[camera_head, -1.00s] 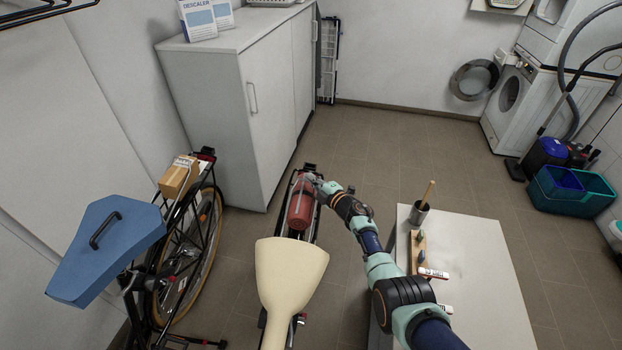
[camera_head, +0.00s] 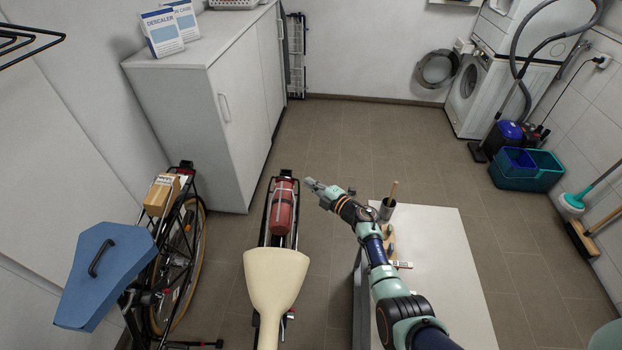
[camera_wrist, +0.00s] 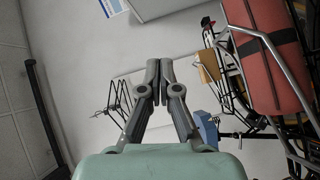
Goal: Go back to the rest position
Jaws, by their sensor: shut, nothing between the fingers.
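My gripper (camera_head: 314,186) is at the end of my outstretched arm, above the floor just right of the red cylinder in the head view. In the wrist view my gripper (camera_wrist: 160,63) has its two fingers together with nothing between them. The red cylinder (camera_head: 283,208) lies strapped on the rear rack of a bike and is apart from my gripper. It also shows at the right of the wrist view (camera_wrist: 268,60).
A white table (camera_head: 450,260) with a cup (camera_head: 386,209) stands under my arm. A cabinet (camera_head: 200,110) is at left. A washer (camera_head: 480,95) stands far right. Floor beyond the table is clear.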

